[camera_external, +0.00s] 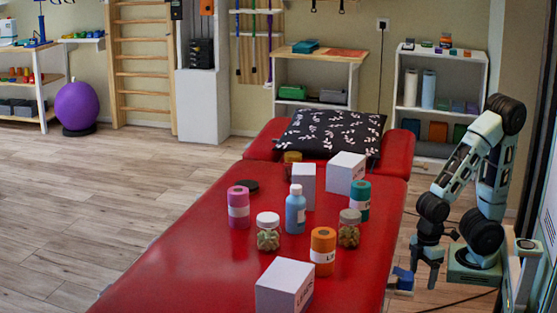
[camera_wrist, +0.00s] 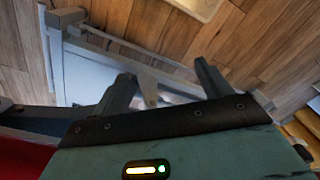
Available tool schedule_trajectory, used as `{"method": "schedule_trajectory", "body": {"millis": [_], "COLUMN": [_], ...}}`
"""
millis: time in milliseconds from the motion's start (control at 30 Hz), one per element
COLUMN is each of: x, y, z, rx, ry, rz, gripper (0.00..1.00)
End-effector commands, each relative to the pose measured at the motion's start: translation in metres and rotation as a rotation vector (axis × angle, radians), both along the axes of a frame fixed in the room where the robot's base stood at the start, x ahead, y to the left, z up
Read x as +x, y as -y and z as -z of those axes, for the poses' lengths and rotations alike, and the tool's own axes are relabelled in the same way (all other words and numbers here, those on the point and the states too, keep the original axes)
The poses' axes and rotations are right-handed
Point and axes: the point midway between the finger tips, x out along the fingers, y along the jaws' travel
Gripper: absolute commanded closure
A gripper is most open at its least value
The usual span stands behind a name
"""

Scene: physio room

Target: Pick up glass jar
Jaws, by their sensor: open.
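A glass jar (camera_external: 268,236) with a white lid and greenish contents stands upright on the red treatment table (camera_external: 190,265). A second glass jar (camera_external: 348,233) with a grey-brown lid stands to its right, behind an orange roll. A third, amber jar-like container (camera_external: 292,158) at the back is partly hidden by a white box. My gripper (camera_external: 424,270) is off the table's right side, pointing down, apart from every jar. In the wrist view my gripper (camera_wrist: 165,80) is open and empty, with no jar visible.
Around the jars stand a blue bottle (camera_external: 295,212), orange roll (camera_external: 323,252), pink roll (camera_external: 238,208), teal roll (camera_external: 360,200) and white boxes (camera_external: 284,289). A dark disc (camera_external: 247,186) lies behind. A patterned pillow (camera_external: 330,133) is at the far end. The table's left side is clear.

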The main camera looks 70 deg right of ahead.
Motion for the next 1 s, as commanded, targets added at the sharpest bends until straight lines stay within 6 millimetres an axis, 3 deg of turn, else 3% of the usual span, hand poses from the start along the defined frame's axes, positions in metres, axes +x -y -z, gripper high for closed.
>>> {"method": "schedule_trajectory", "body": {"millis": [267, 467, 733, 1000], "x": [0.0, -0.012, -0.022, 0.007], "y": [0.0, 0.011, 0.055, 0.082], "z": [-0.001, -0.017, -0.052, -0.1], "rx": [-0.004, -0.145, -0.61, -1.106], "ry": [-0.004, -0.097, -0.231, -0.161], "rz": [-0.003, -0.111, -0.436, -0.796], "gripper": [0.23, 0.23, 0.23, 0.23]}}
